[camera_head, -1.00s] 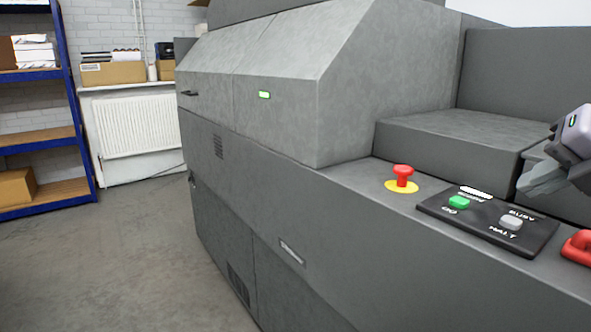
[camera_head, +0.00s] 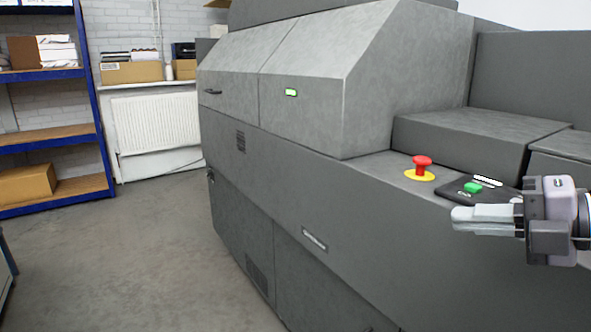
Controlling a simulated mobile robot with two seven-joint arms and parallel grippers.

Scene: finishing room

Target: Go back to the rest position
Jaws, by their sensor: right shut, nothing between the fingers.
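My right gripper (camera_head: 488,219) is at the right of the head view, its fingers together and pointing left. It is empty. It is in front of the grey machine (camera_head: 300,170) and covers the right part of the black control panel (camera_head: 455,190). The green button (camera_head: 473,187) on the panel still shows; the grey button and most of the lettering are hidden. I cannot tell how far the fingers are from the panel. My left gripper is not in the view.
A red mushroom button (camera_head: 422,164) on a yellow disc stands on the machine's ledge. A blue-framed shelf (camera_head: 92,100) with boxes is at the left. A white radiator (camera_head: 157,124) is at the back wall. Grey floor (camera_head: 140,260) lies open at the left.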

